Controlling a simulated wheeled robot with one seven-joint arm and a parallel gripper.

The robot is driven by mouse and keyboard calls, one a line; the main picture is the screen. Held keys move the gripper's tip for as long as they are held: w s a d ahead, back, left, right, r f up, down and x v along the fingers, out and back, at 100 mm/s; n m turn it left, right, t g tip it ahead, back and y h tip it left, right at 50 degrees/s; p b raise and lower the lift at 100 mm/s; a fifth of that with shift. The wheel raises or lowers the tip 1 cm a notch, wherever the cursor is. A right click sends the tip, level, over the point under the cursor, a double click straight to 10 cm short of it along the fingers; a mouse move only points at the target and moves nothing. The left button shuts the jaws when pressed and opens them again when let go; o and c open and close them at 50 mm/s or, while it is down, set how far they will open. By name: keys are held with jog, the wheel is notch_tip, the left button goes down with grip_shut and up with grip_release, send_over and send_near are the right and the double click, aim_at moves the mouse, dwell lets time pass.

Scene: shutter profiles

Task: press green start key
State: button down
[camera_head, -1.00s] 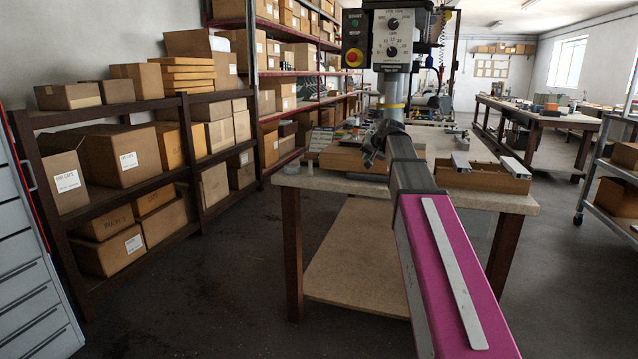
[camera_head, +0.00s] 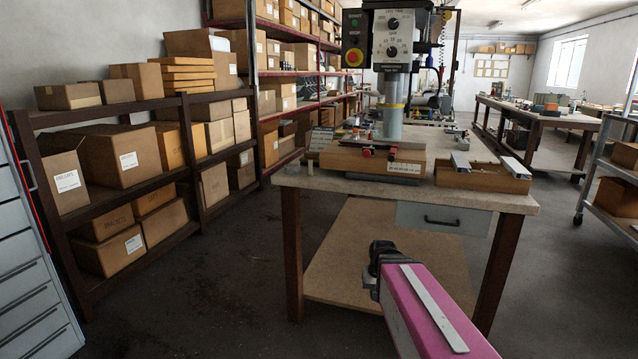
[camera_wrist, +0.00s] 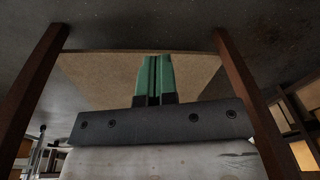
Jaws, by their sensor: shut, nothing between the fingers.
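The control box (camera_head: 355,40) of the drill press hangs at the top middle of the head view, left of the grey dial panel. My gripper (camera_head: 380,248) is low in front of the workbench, well below and apart from the box. In the wrist view its green fingers (camera_wrist: 155,58) lie together, shut and empty, against the bench's lower shelf. In the head view the fingers are mostly hidden by the wrist.
Shelves with boxes (camera_head: 105,155) stand at the left. The floor left of the bench is clear.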

jog(key=s+f+g, duration=0.1)
jog(key=s+f, duration=0.2)
jog(key=s, duration=0.3)
jog(key=shift+d+f+h, duration=0.2)
jog(key=shift+f+h, duration=0.1)
jog(key=shift+f, duration=0.05)
